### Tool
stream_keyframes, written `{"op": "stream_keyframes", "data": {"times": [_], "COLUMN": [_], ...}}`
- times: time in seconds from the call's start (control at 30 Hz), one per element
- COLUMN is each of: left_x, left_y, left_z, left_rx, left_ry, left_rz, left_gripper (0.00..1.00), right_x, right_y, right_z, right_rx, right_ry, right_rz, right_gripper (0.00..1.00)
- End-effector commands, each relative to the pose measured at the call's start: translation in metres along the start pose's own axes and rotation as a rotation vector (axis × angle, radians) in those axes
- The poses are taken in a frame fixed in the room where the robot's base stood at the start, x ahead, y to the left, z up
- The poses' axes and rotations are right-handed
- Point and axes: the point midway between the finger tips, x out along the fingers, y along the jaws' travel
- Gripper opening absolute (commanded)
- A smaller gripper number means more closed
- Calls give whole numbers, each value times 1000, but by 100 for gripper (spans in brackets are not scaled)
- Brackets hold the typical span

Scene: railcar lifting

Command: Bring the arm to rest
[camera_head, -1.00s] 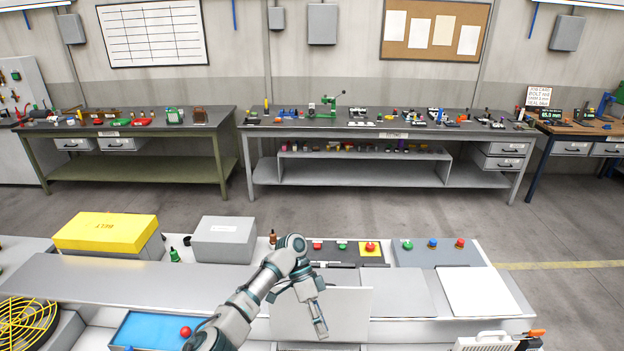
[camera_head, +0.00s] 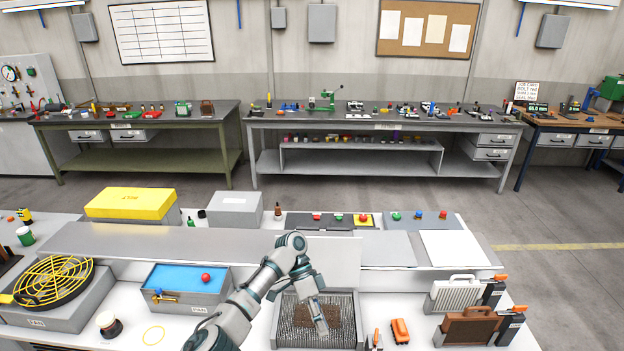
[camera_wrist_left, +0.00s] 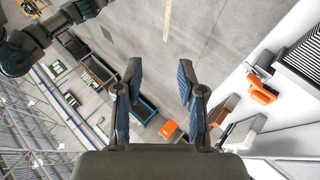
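My left arm (camera_head: 265,285) comes in from the lower left in the head view and bends down at the wrist. Its gripper (camera_head: 320,327) hangs over a grey tray (camera_head: 287,338) with a mesh-like floor and a brown patch; I cannot tell whether it touches. In the left wrist view, the two blue-padded fingers (camera_wrist_left: 160,72) stand apart with nothing between them.
The near white bench holds a blue-lined bin (camera_head: 165,300) with a red ball, a yellow fan guard (camera_head: 52,282), an orange block (camera_head: 400,331), and brown (camera_head: 470,328) and pale (camera_head: 455,294) finned units. Open floor (camera_head: 400,192) lies behind it.

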Motion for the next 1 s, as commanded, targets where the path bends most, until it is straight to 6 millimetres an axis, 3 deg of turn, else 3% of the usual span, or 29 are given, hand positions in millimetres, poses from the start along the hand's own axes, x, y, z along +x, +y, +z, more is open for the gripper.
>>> {"op": "stream_keyframes", "data": {"times": [0.37,0.57,0.67,0.77,0.9,1.0], "left_x": [54,104,139,188,269,327], "left_y": [-58,-104,-134,-170,-218,-241], "left_z": [19,41,59,87,142,187], "left_rx": [-135,-258,-342,-454,-630,-746], "left_ry": [77,137,174,213,265,290], "left_rz": [-48,-97,-131,-180,-270,-341], "left_gripper": [39,39,39,39,39,39], "right_x": [4,8,10,12,17,20], "right_y": [1,2,1,0,0,0], "right_z": [-5,-7,-4,0,3,3], "right_rx": [0,0,1,1,1,0], "right_ry": [6,10,7,2,-2,-2], "right_rz": [1,2,1,1,0,0], "right_gripper": [40,40,40,40,40,40]}}
